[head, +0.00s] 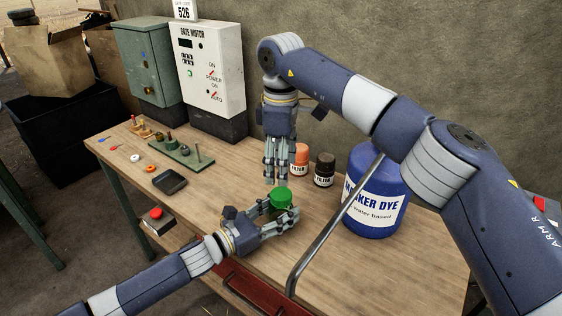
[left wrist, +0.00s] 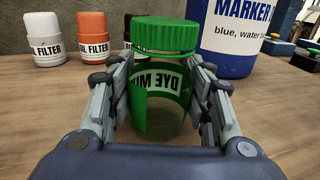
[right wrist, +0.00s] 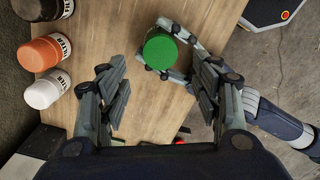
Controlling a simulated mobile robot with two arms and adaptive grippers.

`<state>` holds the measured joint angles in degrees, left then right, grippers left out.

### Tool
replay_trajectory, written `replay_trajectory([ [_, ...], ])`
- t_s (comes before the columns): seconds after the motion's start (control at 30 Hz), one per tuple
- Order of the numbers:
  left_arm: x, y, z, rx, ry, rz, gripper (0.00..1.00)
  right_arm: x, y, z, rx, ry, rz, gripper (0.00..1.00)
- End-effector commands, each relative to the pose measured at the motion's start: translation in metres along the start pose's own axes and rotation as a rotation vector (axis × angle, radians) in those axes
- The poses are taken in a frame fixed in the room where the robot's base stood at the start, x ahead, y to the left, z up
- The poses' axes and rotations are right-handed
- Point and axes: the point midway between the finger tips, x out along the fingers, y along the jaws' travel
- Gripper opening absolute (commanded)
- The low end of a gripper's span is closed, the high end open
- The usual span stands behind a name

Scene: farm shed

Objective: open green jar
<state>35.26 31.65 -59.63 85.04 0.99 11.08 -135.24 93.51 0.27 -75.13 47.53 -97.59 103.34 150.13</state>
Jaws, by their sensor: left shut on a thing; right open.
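The green jar (left wrist: 162,112) stands upright on the workbench, with a ribbed green lid (left wrist: 163,36) on top and a white label partly hidden. My left gripper (head: 281,217) comes in low from the side and is shut around the jar's body, one finger on each side. My right gripper (head: 277,181) points down just above the lid, its fingers apart and empty. In the right wrist view the round lid (right wrist: 160,50) shows beyond the open fingertips, roughly centred between them.
A big blue marker dye tub (head: 377,185) stands right of the jar. Orange (head: 300,157) and dark (head: 324,172) filter cans stand behind it. A metal rail (head: 318,245) rises at the front. A small black tray (head: 170,182) lies left; the bench between is clear.

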Motion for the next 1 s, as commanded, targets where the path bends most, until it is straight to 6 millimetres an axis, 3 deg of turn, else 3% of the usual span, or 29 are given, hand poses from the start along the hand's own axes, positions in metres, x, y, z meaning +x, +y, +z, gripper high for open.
replay_trajectory([
  [0.5,0.000,0.000,0.000,0.000,0.001,0.000,0.00,0.069,0.000,0.001,0.005,0.000,-0.001,0.59],
  [0.9,0.000,0.000,-0.001,0.000,0.001,0.000,0.00,0.078,0.000,0.000,0.004,0.000,0.000,0.59],
  [0.93,0.000,0.000,-0.001,0.000,0.001,0.000,0.00,0.078,0.000,0.000,0.004,0.000,0.000,0.57],
  [1.0,0.000,0.000,-0.001,0.000,0.001,0.000,0.00,0.078,0.000,0.000,0.004,0.000,0.000,0.41],
])
